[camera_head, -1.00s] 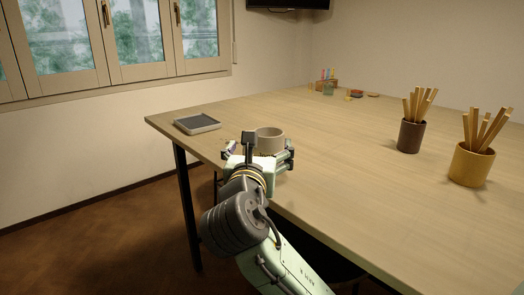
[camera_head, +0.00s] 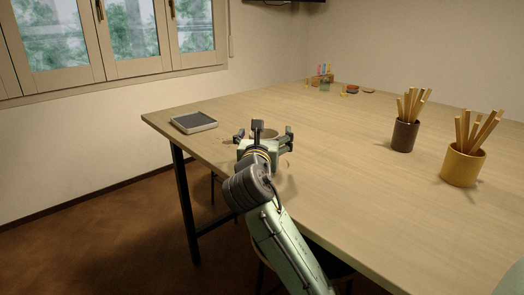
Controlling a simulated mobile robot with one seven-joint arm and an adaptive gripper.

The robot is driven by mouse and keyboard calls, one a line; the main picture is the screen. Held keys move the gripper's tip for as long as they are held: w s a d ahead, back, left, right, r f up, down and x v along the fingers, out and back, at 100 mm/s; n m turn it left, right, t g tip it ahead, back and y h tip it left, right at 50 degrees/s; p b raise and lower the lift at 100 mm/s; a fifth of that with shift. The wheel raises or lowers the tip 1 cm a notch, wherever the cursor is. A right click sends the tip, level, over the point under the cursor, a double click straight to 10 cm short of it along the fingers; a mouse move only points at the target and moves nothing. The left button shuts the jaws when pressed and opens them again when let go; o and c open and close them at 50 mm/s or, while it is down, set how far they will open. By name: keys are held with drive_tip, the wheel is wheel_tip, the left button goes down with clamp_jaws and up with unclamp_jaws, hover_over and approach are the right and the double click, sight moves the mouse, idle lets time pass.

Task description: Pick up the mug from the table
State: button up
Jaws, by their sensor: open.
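The mug (camera_head: 269,134) is a pale grey-beige cup on the table (camera_head: 340,165), near its left front edge. Only its upper part shows; my gripper hides the rest. My gripper (camera_head: 264,137) is open, with its fingers spread to the left and right of the mug in the picture. The gripper body is in front of the mug on the camera's side. I cannot tell whether any finger touches the mug or how far the fingers reach around it.
A grey tray-like box (camera_head: 194,123) lies at the left table corner. A dark brown pot (camera_head: 405,136) and a yellow pot (camera_head: 462,165) with wooden sticks stand to the right. Small coloured items (camera_head: 325,79) sit at the back. The table's middle is clear.

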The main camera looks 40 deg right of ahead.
drive_tip(key=shift+c, duration=0.5)
drive_tip(key=c, duration=1.7)
drive_tip(key=shift+c, duration=0.8)
drive_tip(key=shift+r, duration=0.15)
